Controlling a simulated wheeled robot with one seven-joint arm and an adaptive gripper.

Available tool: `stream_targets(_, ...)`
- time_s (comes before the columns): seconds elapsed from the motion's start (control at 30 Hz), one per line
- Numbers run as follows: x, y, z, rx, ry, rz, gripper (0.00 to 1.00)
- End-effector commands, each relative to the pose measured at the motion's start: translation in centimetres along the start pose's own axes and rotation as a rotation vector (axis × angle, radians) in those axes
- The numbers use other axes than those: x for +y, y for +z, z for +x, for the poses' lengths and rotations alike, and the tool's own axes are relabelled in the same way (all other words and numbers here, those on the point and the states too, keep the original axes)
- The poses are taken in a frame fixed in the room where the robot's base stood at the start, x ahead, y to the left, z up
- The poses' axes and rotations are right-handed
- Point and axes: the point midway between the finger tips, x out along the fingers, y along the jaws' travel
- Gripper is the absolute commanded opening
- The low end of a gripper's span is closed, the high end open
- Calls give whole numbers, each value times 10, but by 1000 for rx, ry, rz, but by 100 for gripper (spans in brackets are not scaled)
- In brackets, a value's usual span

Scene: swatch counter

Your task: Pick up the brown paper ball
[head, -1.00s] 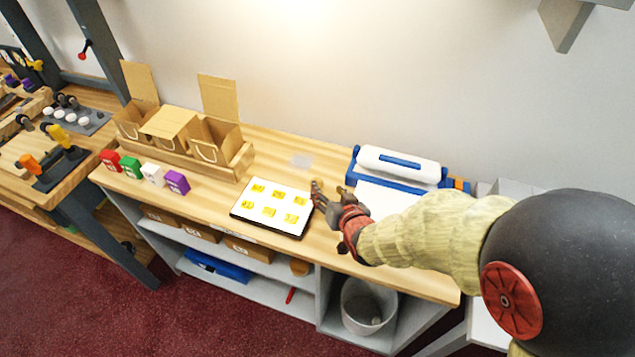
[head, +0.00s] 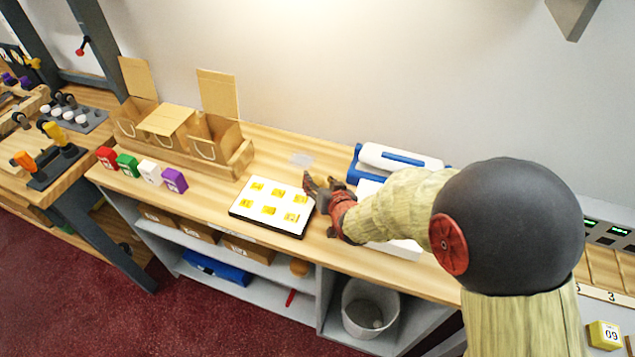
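My gripper (head: 321,184) is low over the counter, just right of the white board with yellow tags. Its dark fingers stand apart, with a small tan-brown patch between them. I cannot tell whether this patch is the brown paper ball or bare counter, nor whether the fingers touch anything. A small brown rounded thing (head: 299,267) lies on the shelf below the counter, well under my gripper. It is too small to tell whether it is crumpled paper.
The white board (head: 240,208) lies beside my gripper on the wooden counter (head: 270,150). Cardboard boxes (head: 205,140) and coloured blocks (head: 174,180) stand left. A blue-and-white device (head: 400,158) is behind my arm. A bin (head: 350,290) with a greyish lump stands below.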

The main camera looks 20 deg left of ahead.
Motion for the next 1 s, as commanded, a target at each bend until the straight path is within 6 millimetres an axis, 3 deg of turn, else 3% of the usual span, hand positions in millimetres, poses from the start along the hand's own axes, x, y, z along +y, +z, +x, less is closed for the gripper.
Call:
stream_targets(0.43,0,0,0,0,0,0,23)
stream_targets(0.8,0,-1,-1,0,0,0,22)
stream_targets(1.0,-3,-12,-6,1,0,0,22)
